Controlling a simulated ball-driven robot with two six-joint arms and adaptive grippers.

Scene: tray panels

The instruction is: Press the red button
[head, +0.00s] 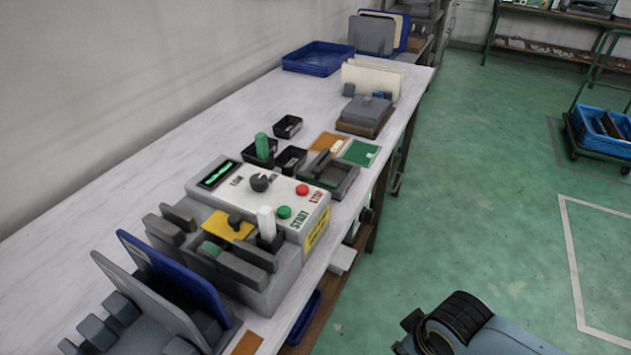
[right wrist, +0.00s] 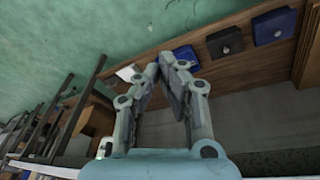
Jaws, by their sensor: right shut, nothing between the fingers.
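The red button (head: 302,190) is a small round cap on the sloped top of a grey control box (head: 318,205) on the bench. A green button (head: 284,212) sits in front of it, and a dark knob (head: 261,182) is to its left. Nothing touches the red button in the head view. My right gripper (right wrist: 164,68) shows in the right wrist view, its fingers together and empty, away from the button, with shelf boards behind it. The red button is not visible in the right wrist view. My left gripper is in neither view.
The white bench (head: 213,122) runs along the wall. Grey and blue panels (head: 170,275) stand in a rack in front of the box. Small black bins (head: 287,126) and a blue tray (head: 318,58) are behind it. The green floor right of the bench is largely clear.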

